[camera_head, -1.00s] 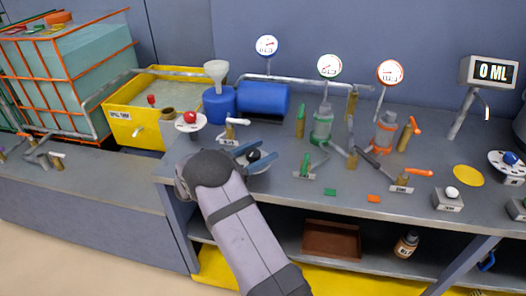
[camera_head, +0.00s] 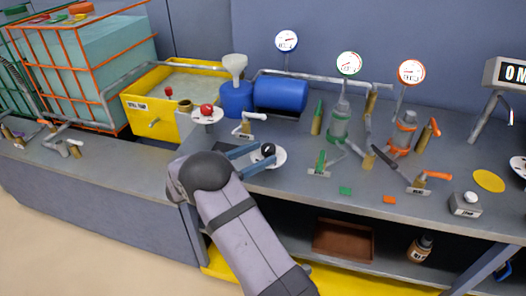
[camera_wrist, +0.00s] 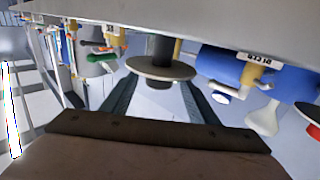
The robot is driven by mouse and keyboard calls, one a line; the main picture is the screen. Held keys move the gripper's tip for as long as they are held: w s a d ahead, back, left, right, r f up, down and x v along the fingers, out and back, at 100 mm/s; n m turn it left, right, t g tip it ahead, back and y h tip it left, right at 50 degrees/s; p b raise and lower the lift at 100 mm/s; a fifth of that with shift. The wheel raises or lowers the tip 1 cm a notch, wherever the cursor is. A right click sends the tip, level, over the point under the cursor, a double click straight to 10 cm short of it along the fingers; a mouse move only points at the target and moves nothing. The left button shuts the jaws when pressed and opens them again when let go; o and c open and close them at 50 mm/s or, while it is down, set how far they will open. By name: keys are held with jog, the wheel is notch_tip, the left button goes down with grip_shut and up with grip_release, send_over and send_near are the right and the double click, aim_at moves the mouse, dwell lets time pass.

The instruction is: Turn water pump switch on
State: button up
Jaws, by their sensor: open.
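A black knob (camera_head: 268,149) stands on a round white plate (camera_head: 280,158) near the front left of the workbench. No label on it is readable, so I cannot tell its setting. My gripper (camera_head: 266,154) is open beside this knob, with its blue-grey fingertips over the plate. In the wrist view the black knob (camera_wrist: 160,47) and its disc (camera_wrist: 160,69) lie just beyond and between the spread fingertips (camera_wrist: 158,82). Nothing is held. A red knob (camera_head: 207,109) on a similar white plate stands further left.
A labelled valve with a white handle (camera_head: 247,127) is close behind my gripper. A blue tank (camera_head: 281,94), a white funnel (camera_head: 234,66) and a yellow spill tank (camera_head: 150,117) stand behind. Green-handled (camera_head: 320,163) and orange-handled (camera_head: 425,178) valves are to the right.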

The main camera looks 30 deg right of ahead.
aim_at(272, 145)
jog(key=t+p, duration=0.1)
jog(key=r+n+t+p, duration=0.1)
jog(key=shift+s+d+r+p, duration=0.1)
jog(key=shift+d+r+p, duration=0.15)
jog(key=shift+p, duration=0.1)
jog(key=shift+s+r+n+t+p, duration=0.15)
jog(key=shift+n+t+p, duration=0.4)
jog(key=shift+p, duration=0.4)
jog(key=t+p, duration=0.1)
jog(key=n+t+y+p, duration=0.1)
jog(key=shift+s+n+p, duration=0.25)
jog(key=shift+p, duration=0.05)
jog(key=shift+s+a+f+n+t+y+p, duration=0.15)
jog(key=shift+s+f+n+t+y+p, duration=0.2)
jog(key=shift+f+t+y+p, duration=0.3)
jog(key=shift+p+x, duration=0.85)
jog(key=shift+x, duration=2.85)
jog(key=shift+w+r, duration=0.1)
jog(key=shift+c, duration=0.2)
jog(key=c, duration=1)
